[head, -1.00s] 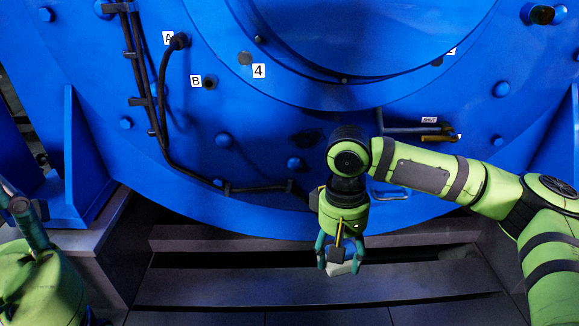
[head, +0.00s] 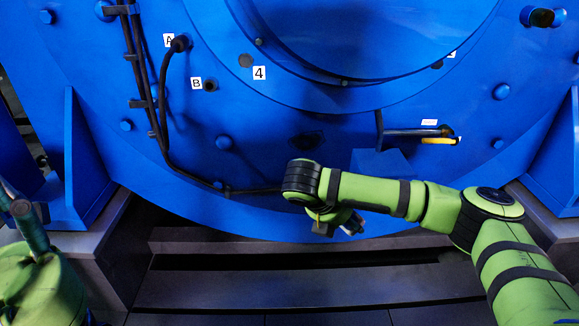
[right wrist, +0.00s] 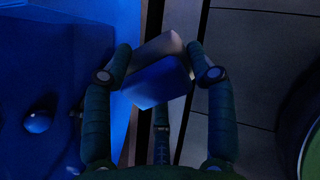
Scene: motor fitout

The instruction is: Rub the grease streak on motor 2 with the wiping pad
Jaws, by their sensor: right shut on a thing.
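The wiping pad (right wrist: 158,82) is a pale grey block in the right wrist view. My right gripper (right wrist: 159,56) is shut on it, with fingers on both sides. In the head view my right gripper (head: 343,226) is low in front of the blue motor (head: 260,205), mostly hidden behind my own wrist, and the pad cannot be made out clearly there. A dark smudge (head: 306,139) on the motor's lower face may be the grease streak; the wrist is just below it in the picture. My left gripper (head: 27,222) shows only partly at the left edge, and its opening cannot be judged.
A black cable (head: 163,110) runs down the motor's left side and along its lower rim. A yellow-tipped handle (head: 437,140) sticks out at the right, above a blue box (head: 382,164). Bolts stud the face. Dark slotted steps (head: 300,285) lie below.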

